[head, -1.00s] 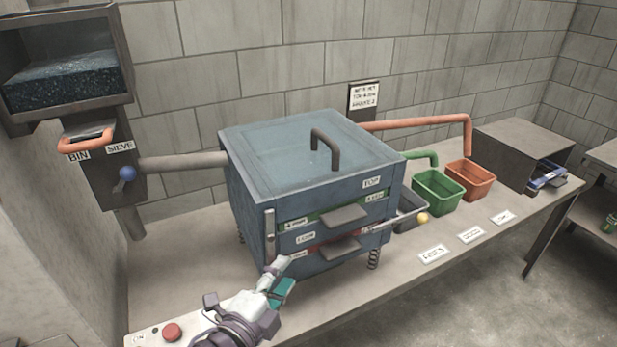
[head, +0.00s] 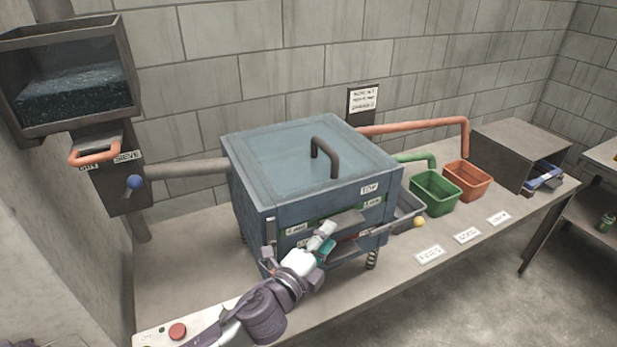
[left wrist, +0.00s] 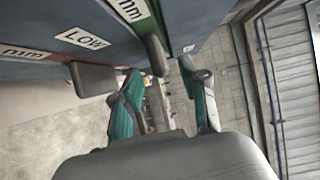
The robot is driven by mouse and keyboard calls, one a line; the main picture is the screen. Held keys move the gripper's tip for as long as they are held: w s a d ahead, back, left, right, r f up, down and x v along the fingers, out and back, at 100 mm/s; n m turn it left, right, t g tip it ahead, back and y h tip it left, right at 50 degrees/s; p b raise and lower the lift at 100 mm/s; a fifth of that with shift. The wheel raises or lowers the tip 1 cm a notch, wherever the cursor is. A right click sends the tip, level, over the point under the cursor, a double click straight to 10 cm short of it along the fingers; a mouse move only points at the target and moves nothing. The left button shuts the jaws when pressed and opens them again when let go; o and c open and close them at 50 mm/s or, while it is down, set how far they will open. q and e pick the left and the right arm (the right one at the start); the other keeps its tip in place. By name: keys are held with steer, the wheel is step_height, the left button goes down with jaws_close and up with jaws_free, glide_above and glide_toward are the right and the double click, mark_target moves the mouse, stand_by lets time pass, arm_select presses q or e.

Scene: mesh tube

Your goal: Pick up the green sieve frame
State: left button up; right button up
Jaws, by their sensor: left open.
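The green sieve frame (head: 314,222) sits in the upper slot of the blue-grey sieve box, seen as a green strip with a grey handle on the box front. Its green strip also shows in the left wrist view (left wrist: 147,20). My left gripper (head: 325,238) is open in front of the box, close to the front handles, and partly covers the frame fronts. In the left wrist view, the teal-padded fingers (left wrist: 166,90) are spread, with a dark handle just beyond them. I cannot tell whether they touch it. My right gripper is not in view.
The sieve box (head: 250,205) has a lid with a dark handle and a red frame below the green one. A ball-tipped lever (head: 418,222) is at its right. Green (head: 436,190) and orange (head: 468,178) bins stand farther right. A red button (head: 177,331) is at front left.

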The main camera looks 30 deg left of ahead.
mark_target(348, 217)
arm_select(q)
steer(key=shift+w+d, duration=0.15)
steer(key=shift+w, duration=1)
steer(key=shift+s, duration=0.1)
jaws_close()
